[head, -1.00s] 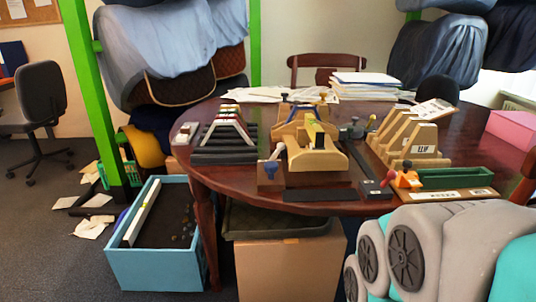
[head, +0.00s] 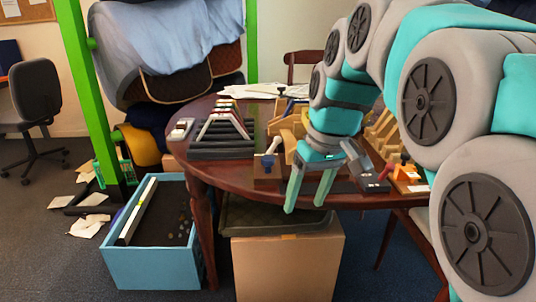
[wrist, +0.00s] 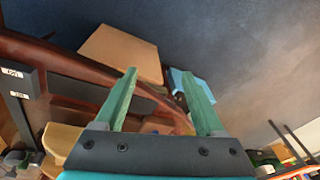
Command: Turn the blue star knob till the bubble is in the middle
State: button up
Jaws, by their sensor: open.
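The blue knob (head: 268,161) stands on a small brown wooden block (head: 267,183) at the front edge of the round table. My gripper (head: 306,203) is open and empty, its two teal fingers pointing down in front of the table edge, to the right of the knob and apart from it. In the wrist view the open fingers (wrist: 160,76) have nothing between them, and I cannot make out the knob there. My arm covers most of the pale wooden fixture (head: 284,128) behind the knob. No bubble can be made out.
The dark red table (head: 222,176) holds a black rack with white bars (head: 222,135) on the left and an orange block with a red knob (head: 408,178) on the right. A blue crate (head: 155,267) and a cardboard box (head: 287,267) stand on the floor below.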

aim_at(268, 157)
jog(key=w+a+r+n+t+y+b, duration=0.15)
jog(key=w+a+r+n, duration=0.25)
jog(key=w+r, duration=0.65)
jog(key=shift+t, duration=0.35)
jog(key=shift+w+d+p+x, duration=0.1)
jog(key=shift+w+p+x, duration=0.05)
jog(key=shift+x, duration=1.4)
jog(key=shift+w+d+p+x, duration=0.1)
jog(key=shift+w+p+x, duration=0.1)
jog(key=shift+x, duration=1.35)
jog(key=shift+w+p+x, duration=0.1)
jog(key=shift+w+x, duration=0.05)
jog(key=shift+x, duration=1.45)
jog(key=shift+r, duration=0.1)
jog(key=shift+c, duration=0.3)
grip_shut()
